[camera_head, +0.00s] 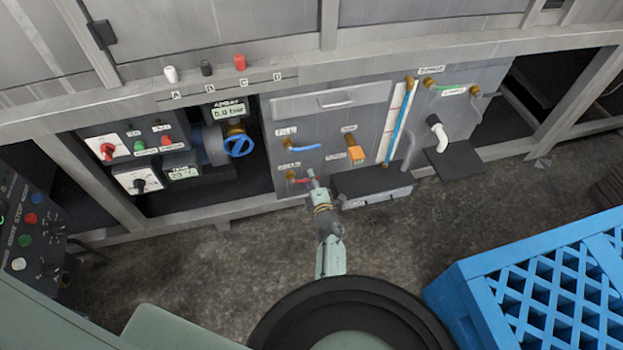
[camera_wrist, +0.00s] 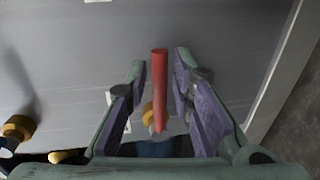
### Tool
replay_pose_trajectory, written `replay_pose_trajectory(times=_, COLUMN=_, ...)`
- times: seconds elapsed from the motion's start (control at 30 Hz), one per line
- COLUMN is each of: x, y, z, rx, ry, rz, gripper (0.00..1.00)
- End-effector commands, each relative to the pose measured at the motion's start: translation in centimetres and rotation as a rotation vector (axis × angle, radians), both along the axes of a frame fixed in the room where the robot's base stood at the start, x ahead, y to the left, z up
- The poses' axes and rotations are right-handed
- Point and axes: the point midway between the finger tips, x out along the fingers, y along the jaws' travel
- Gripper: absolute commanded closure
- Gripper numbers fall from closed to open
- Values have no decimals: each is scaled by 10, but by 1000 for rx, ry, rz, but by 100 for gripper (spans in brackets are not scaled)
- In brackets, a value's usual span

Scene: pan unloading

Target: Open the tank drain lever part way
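The drain lever is a red handle (camera_head: 300,180) on a brass fitting, low on the grey tank panel (camera_head: 375,110) beside the drain label. It points right in the head view. In the wrist view the red lever (camera_wrist: 159,88) stands between the two purple-padded fingers of my gripper (camera_wrist: 161,68), with a gap visible on each side. My gripper is open around the lever and does not visibly touch it. In the head view my gripper (camera_head: 313,179) is at the lever's free end and hides part of it.
A blue-handled fill lever (camera_head: 304,146) is just above, and an orange-handled valve (camera_head: 356,154) is to the right. A dark box (camera_head: 375,183) juts out below. A blue handwheel (camera_head: 238,146) is at left. A blue crate (camera_head: 470,290) stands on the floor at right.

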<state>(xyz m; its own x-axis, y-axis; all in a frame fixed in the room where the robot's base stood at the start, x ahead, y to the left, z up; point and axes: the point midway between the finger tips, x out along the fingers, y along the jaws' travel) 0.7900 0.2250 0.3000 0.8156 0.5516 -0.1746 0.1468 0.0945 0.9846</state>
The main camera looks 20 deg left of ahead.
Motion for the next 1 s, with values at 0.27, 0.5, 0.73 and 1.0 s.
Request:
replay_pose_trajectory(times=0.27, x=0, y=0, z=0, rx=0, ry=0, rz=0, gripper=99)
replay_pose_trajectory(times=0.5, x=0, y=0, z=0, rx=0, ry=0, rz=0, gripper=100)
replay_pose_trajectory(times=0.73, x=0, y=0, z=0, rx=0, ry=0, rz=0, gripper=100)
replay_pose_trajectory(times=1.0, x=1, y=0, z=0, rx=-1, ry=-2, rz=0, gripper=100)
